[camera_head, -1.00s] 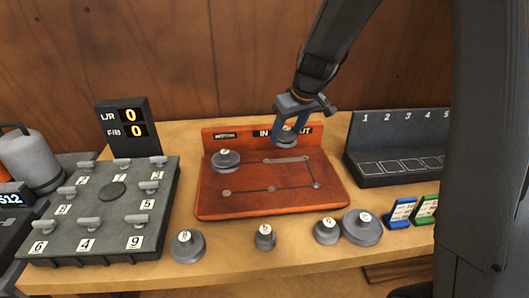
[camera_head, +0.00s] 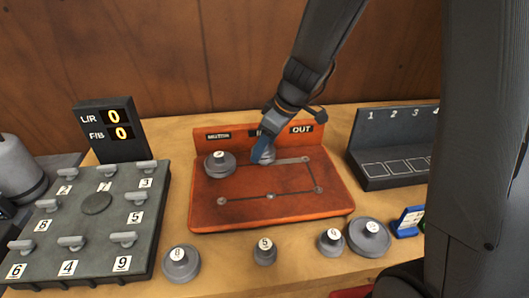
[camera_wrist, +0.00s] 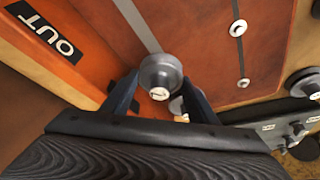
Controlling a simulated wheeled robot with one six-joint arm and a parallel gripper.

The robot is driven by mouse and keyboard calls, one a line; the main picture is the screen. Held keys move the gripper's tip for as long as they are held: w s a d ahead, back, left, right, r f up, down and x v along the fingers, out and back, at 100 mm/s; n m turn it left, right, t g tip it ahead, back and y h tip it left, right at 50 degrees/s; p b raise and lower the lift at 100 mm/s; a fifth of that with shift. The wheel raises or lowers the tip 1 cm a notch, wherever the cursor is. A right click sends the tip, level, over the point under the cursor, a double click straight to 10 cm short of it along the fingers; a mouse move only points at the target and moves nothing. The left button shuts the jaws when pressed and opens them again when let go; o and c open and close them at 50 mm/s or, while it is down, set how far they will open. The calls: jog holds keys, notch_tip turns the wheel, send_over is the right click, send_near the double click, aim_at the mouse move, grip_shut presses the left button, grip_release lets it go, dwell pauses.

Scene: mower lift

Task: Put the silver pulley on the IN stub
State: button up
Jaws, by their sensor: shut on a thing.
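My gripper (camera_head: 262,153) is shut on a silver pulley (camera_head: 267,161), low over the orange-red board (camera_head: 243,215). The wrist view shows the pulley (camera_wrist: 160,72) between my blue fingers, its numbered hub facing the camera. It is at or just above the end of the light slot (camera_wrist: 136,26). The IN sign (camera_head: 257,133) is mostly hidden behind my gripper. The IN stub is hidden, so I cannot tell whether the pulley is around it or above it. Another grey pulley (camera_head: 220,164) sits on the board to the left, below the leftmost sign.
Loose pulleys (camera_head: 180,263), (camera_head: 264,251), (camera_head: 330,241) and (camera_head: 370,238) stand along the table's front. A grey panel with numbered handles (camera_head: 95,225) is left. A dark rack with outlined slots (camera_head: 375,150) is right. The OUT sign (camera_head: 301,129) stands behind the board.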

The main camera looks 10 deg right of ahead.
jog(key=shift+f, duration=1.25)
jog(key=shift+f, duration=0.1)
jog(key=o, duration=1.4)
jog(key=shift+c, duration=0.2)
